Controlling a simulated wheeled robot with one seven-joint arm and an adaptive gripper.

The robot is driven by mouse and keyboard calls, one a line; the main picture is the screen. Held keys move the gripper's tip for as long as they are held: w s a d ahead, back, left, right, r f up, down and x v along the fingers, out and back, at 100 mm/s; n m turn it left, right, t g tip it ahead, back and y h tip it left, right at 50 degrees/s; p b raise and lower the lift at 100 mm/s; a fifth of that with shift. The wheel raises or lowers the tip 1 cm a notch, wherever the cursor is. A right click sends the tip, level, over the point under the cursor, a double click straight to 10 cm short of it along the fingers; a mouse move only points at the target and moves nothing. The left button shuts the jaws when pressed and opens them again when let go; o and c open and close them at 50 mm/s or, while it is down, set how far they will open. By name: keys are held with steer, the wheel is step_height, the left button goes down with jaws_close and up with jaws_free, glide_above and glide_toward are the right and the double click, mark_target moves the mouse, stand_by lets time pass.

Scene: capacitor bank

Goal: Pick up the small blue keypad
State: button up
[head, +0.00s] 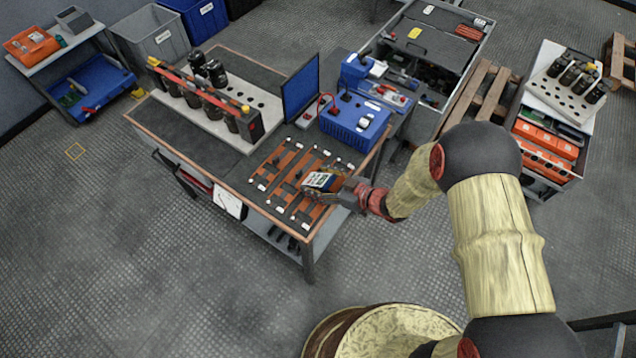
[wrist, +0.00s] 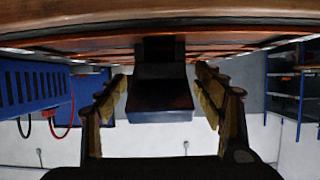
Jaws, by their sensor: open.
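The small keypad (head: 322,181) has a light face with dark keys and blue at its edge. It is on the right part of the workbench top, among copper-coloured strips. My gripper (head: 345,194) reaches it from the right in the head view and partly covers it. In the wrist view, which looks upside down, a dark block with a bluish end, apparently the keypad (wrist: 160,98), sits between the two fingers of my gripper (wrist: 162,85). The fingers are open, with a gap on each side of it. Its keys are hidden there.
Behind the keypad stand a blue power unit (head: 355,120) with red and black leads and a blue screen panel (head: 301,90). A rack (head: 215,115) of dark cylinders fills the left of the bench. The floor (head: 110,240) at left is clear.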

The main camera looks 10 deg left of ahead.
steer(key=c, duration=0.3)
steer(key=c, duration=1.1)
steer(key=shift+r, duration=0.15)
